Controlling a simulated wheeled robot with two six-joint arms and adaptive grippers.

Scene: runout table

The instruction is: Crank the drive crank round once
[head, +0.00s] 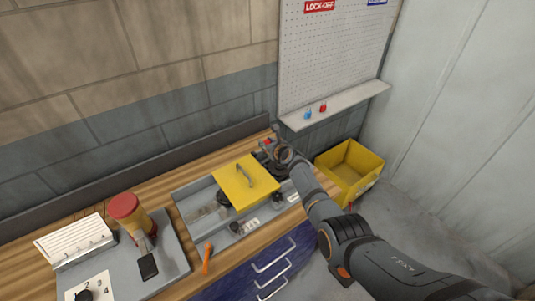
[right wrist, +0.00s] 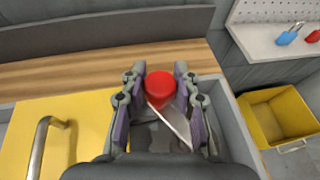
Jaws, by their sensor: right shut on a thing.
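The drive crank shows as a red round knob (right wrist: 160,86) on a pale flat arm (right wrist: 174,124) in the right wrist view. My right gripper (right wrist: 160,92) is shut on the red knob, one finger on each side of it. In the head view my right gripper (head: 272,146) is at the right end of the grey machine tray (head: 181,198), beside the yellow cover (head: 232,190). The crank's hub is mostly hidden by the gripper. My left gripper is not in view.
The yellow cover with its metal handle (head: 244,175) stands close left of my right gripper. A yellow bin (head: 362,188) is on the right. A shelf (head: 350,102) with blue and red padlocks is behind. An orange-handled tool (head: 206,260) lies in front.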

